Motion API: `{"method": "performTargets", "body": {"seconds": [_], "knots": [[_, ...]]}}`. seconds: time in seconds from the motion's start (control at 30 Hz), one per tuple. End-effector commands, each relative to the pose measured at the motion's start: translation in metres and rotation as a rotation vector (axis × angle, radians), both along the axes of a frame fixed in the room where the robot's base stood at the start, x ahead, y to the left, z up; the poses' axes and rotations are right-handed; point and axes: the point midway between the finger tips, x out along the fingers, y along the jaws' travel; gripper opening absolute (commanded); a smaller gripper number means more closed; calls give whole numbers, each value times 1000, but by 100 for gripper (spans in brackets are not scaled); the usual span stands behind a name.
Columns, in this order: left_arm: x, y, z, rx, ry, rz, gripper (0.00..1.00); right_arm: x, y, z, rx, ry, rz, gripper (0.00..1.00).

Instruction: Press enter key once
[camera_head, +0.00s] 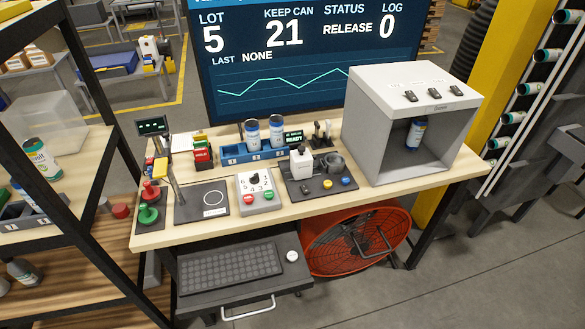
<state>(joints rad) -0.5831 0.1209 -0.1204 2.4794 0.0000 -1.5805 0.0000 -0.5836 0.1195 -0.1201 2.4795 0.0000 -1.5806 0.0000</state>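A dark grey keyboard (230,265) lies on a pulled-out tray (262,285) below the front edge of the workbench. Its key labels are too small to read, so I cannot tell which key is enter. A small white round object (292,255) sits on the tray to the right of the keyboard. Neither of my grippers is in view. A large screen (310,60) behind the bench shows lot 5, keep can 21, status release, log 0 and last none.
On the bench (365,195) stand a control box with a dial and buttons (259,192), a blue can rack (240,155) and a grey booth (410,95) with a can inside. A shelf rack (75,200) stands close on the left. An orange fan (355,242) is under the bench, right of the tray.

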Motion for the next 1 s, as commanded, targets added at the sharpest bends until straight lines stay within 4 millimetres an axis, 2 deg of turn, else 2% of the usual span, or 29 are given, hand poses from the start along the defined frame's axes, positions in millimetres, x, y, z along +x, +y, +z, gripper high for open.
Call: {"method": "performTargets", "body": {"seconds": [0.07, 0.8, 1.0], "knots": [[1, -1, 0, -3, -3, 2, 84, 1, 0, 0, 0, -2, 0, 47], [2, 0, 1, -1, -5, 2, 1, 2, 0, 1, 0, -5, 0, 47], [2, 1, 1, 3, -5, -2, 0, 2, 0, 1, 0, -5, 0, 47]]}}
